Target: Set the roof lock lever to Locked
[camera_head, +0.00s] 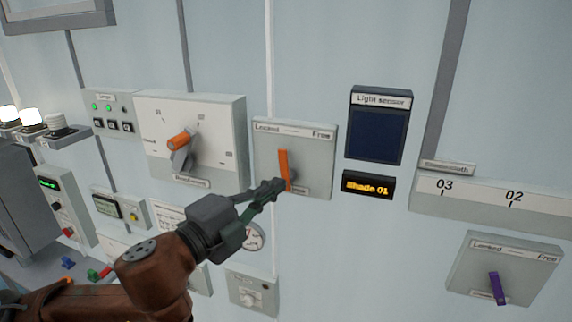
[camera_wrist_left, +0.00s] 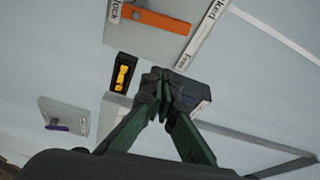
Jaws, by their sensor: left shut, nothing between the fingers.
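A grey plate (camera_head: 262,150) on the wall reads Locked at its upper left and Free at its upper right. Its orange lever (camera_head: 284,168) stands nearly upright, its top end between the two words. The lever also shows at the top of the left wrist view (camera_wrist_left: 158,20), beside a label ending in "lock". My left gripper (camera_head: 279,187) is shut and empty, its tips close to the lever's lower end in the head view; I cannot tell whether they touch. It shows in the left wrist view (camera_wrist_left: 162,80) too. My right gripper is out of view.
A second Locked/Free plate (camera_head: 465,270) with a purple lever (camera_head: 497,288) is at lower right. A dial panel with an orange-tipped pointer (camera_head: 180,140) is left of the orange lever. A light sensor (camera_head: 377,130) and a Shade 01 display (camera_head: 368,186) are to its right.

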